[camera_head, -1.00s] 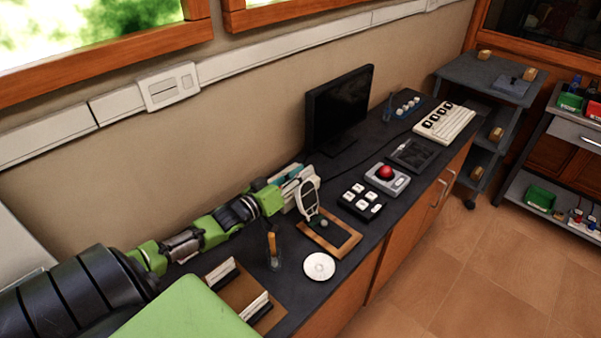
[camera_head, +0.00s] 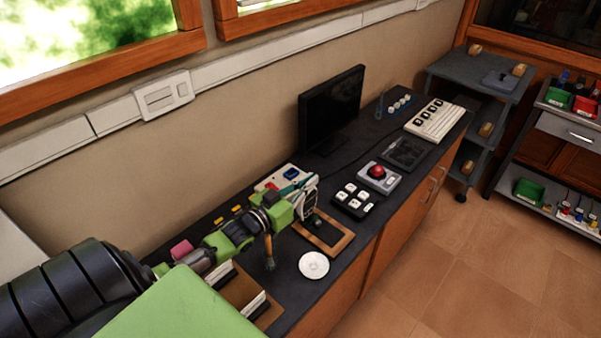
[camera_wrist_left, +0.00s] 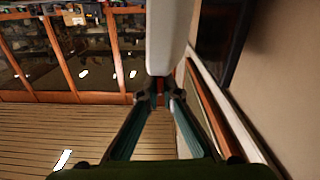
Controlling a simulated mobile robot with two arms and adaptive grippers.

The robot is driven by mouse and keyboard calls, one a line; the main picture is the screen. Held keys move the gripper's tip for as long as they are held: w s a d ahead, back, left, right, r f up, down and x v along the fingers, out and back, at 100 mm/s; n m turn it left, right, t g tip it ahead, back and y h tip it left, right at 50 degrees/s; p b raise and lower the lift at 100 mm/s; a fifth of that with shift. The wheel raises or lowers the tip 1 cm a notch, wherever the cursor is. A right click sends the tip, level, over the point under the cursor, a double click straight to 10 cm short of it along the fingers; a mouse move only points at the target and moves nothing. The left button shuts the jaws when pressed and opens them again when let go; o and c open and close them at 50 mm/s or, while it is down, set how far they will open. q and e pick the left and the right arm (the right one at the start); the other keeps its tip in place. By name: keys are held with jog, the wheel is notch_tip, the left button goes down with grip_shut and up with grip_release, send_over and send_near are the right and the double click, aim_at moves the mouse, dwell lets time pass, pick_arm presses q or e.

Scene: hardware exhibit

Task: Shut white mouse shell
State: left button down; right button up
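The white mouse shell (camera_head: 308,206) stands raised at the back of the wooden-rimmed tray (camera_head: 337,245) in the head view. A small dark part of the mouse (camera_head: 318,222) lies at its foot. My left gripper (camera_head: 298,187) is behind the shell's upper part, very close to it, and partly hidden by it. In the left wrist view, a smooth white surface (camera_wrist_left: 167,35) fills the top middle, just beyond the fingertips (camera_wrist_left: 161,96). The tips are near each other with a narrow gap. I cannot tell whether they touch or grip the shell. My right gripper is not in view.
A white disc (camera_head: 314,265) lies in front of the tray, and an orange-handled tool (camera_head: 269,250) stands left of it. A black key pad (camera_head: 355,199), a trackball (camera_head: 378,174) and a monitor (camera_head: 331,108) are to the right. The wall runs behind the bench.

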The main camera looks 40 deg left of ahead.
pick_arm(q)
jog(key=shift+d, duration=0.1)
jog(key=c, duration=2.3)
grip_release()
jog(key=s, duration=0.8)
jog(key=s+a, duration=0.1)
jog(key=s, duration=0.3)
jog(key=shift+a, duration=0.1)
